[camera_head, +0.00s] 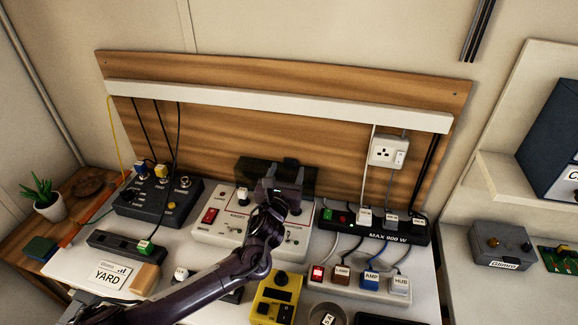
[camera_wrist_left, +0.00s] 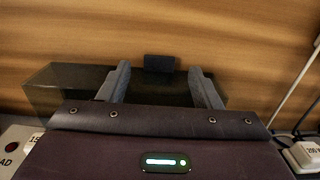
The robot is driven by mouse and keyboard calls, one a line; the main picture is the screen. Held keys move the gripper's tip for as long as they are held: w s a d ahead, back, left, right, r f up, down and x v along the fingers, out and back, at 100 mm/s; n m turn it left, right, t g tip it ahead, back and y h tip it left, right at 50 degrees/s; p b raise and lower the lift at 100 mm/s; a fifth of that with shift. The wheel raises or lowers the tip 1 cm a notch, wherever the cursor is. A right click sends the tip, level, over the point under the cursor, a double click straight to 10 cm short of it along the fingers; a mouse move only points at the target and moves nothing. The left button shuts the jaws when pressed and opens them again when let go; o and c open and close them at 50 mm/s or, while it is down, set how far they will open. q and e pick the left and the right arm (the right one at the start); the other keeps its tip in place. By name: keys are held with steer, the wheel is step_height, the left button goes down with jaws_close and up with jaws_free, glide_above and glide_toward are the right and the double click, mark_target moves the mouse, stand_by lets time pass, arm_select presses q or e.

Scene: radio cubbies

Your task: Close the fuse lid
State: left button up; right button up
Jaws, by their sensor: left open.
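The fuse lid (camera_head: 249,171) looks like a dark, see-through panel raised at the back of the white radio unit (camera_head: 228,228). In the left wrist view the lid (camera_wrist_left: 60,88) spans behind my fingers, with a small dark tab (camera_wrist_left: 159,63) at its top edge. My left gripper (camera_head: 283,180) is over the back of the radio unit, in front of the lid, and hides part of it. In the wrist view its fingers (camera_wrist_left: 162,75) are apart with nothing held between them. I cannot tell whether they touch the lid. My right gripper is not in view.
A black power strip (camera_head: 376,229) with plugs and cables stands right of the radio unit. A dark control box (camera_head: 158,199) stands to the left. A yellow device (camera_head: 277,298) and a white switch strip (camera_head: 360,287) are in front. A wooden backboard (camera_head: 220,135) rises behind.

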mark_target(290, 161)
arm_select(q)
steer(key=x, duration=0.2)
steer(key=shift+w+d, duration=0.1)
steer(key=shift+w, duration=0.4)
steer(key=c, duration=0.4)
jaws_close()
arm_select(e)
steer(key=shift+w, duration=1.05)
